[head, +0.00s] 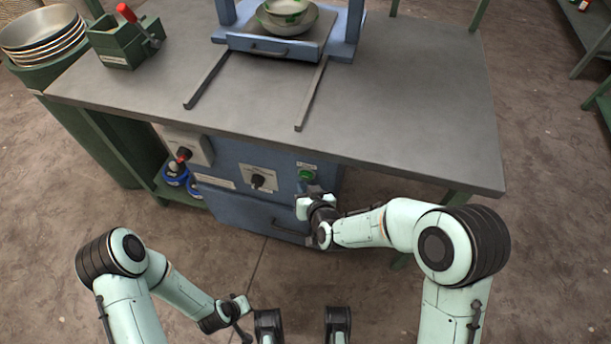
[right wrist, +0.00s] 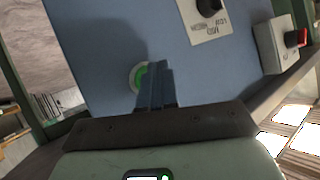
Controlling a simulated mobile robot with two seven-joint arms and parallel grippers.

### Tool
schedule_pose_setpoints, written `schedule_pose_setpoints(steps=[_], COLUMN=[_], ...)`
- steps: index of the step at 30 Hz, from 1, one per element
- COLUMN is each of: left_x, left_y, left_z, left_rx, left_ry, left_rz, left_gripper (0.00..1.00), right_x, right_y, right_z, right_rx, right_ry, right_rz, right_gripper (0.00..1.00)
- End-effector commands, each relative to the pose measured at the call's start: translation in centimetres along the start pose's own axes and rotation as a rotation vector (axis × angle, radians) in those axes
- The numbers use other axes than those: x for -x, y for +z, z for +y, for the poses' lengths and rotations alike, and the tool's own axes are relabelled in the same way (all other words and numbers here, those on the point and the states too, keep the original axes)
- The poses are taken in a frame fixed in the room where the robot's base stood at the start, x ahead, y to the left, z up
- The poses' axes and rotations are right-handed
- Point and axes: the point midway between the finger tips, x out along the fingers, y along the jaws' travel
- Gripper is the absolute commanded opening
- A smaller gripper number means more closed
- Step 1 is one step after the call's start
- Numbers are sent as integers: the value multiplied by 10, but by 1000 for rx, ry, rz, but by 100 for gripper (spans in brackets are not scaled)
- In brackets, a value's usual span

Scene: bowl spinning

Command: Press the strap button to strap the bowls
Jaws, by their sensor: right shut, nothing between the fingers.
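The green round button (head: 307,175) sits on the blue panel under the table, at its right end. It also shows in the right wrist view (right wrist: 138,76), partly hidden behind my fingers. My right gripper (head: 316,192) is shut and empty, with its fingertips (right wrist: 156,72) right at the button; I cannot tell whether they touch it. The bowls (head: 287,18) are stacked on the blue machine's tray on the table, cut off by the top edge. My left gripper (head: 240,322) is low in front, away from the panel; its fingers are too unclear to judge.
A black knob (head: 258,181) and a grey box with a red switch (head: 184,154) are left of the button. The grey tabletop (head: 420,110) overhangs the panel. Stacked bowls (head: 42,40) and a green box with a red-handled lever (head: 125,42) stand at the left.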

Motion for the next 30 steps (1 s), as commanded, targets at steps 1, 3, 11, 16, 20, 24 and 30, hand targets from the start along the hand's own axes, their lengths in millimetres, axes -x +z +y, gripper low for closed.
schedule_pose_setpoints(steps=[1, 3, 11, 16, 20, 24, 30], left_x=[0, 0, -3, -3, -3, -3, -4], left_y=[0, 0, 0, 0, 0, 0, 0], left_z=[0, 0, -1, -1, -1, -1, -1], left_rx=[0, 0, 0, 0, 0, 0, 0], left_ry=[0, 0, 0, 0, 0, 0, -1], left_rz=[0, 0, -1, -1, -1, -1, -1], left_gripper=[0, 0, 0, 0, 0, 0, 0], right_x=[0, -1, -6, -6, -6, -7, -8], right_y=[0, 0, -4, -4, -4, -5, -6], right_z=[0, 1, 4, 4, 4, 5, 6], right_rx=[0, 0, 0, 0, 0, 0, 0], right_ry=[0, 0, 0, 0, 0, 0, 0], right_rz=[0, 1, 0, 0, 0, 0, 1], right_gripper=[0, 0, 0, 0, 0, 0, 0])
